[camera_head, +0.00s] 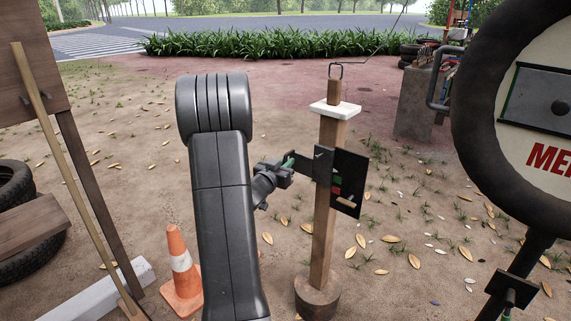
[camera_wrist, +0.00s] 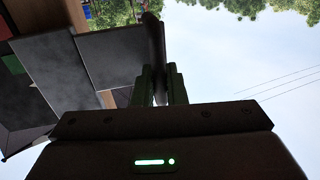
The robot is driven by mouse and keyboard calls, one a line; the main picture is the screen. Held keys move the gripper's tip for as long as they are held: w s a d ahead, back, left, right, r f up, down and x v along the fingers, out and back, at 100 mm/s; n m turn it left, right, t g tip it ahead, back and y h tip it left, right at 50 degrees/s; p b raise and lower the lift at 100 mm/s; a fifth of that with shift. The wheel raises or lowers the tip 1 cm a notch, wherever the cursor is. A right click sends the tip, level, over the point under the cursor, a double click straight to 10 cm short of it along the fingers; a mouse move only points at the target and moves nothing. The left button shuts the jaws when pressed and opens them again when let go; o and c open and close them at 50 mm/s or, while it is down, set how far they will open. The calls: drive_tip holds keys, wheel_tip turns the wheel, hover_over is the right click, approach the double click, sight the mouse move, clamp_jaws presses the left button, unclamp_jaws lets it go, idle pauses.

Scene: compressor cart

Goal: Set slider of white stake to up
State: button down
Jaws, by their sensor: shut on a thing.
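The white stake is a wooden post (camera_head: 325,225) with a white cap (camera_head: 335,109), upright in a round base. A dark panel (camera_head: 349,176) with green and red marks is fixed to it, with a grey plate (camera_head: 322,165) on the panel's left side. My gripper (camera_head: 291,161) is at the left of this plate, around mid-post. In the wrist view my gripper (camera_wrist: 161,82) has its green fingers shut on a dark rod-like slider handle (camera_wrist: 155,45). The grey plate (camera_wrist: 90,65) fills the left there. The slider's position along its track is hard to tell.
An orange-and-white cone (camera_head: 180,265) stands at the lower left, near a white beam (camera_head: 100,293) and tyres (camera_head: 15,185). A large tyre-rimmed sign (camera_head: 490,110) stands at the right. A concrete block (camera_head: 418,105) is behind. Leaf-strewn ground around the stake is mostly open.

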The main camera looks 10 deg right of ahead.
sight(285, 156)
drive_tip(key=shift+w+r+p, duration=0.1)
drive_tip(key=shift+r+p, duration=1.6)
drive_tip(key=shift+r, duration=0.95)
drive_tip(key=c, duration=1.6)
unclamp_jaws()
drive_tip(key=shift+r, duration=0.1)
drive_tip(key=shift+s+a+f, duration=0.15)
drive_tip(key=shift+s+f, duration=0.05)
drive_tip(key=p+v, duration=0.1)
drive_tip(key=v, duration=1.2)
drive_tip(key=shift+s+a, duration=0.15)
drive_tip(key=shift+s, duration=0.05)
drive_tip(key=shift+w, duration=0.1)
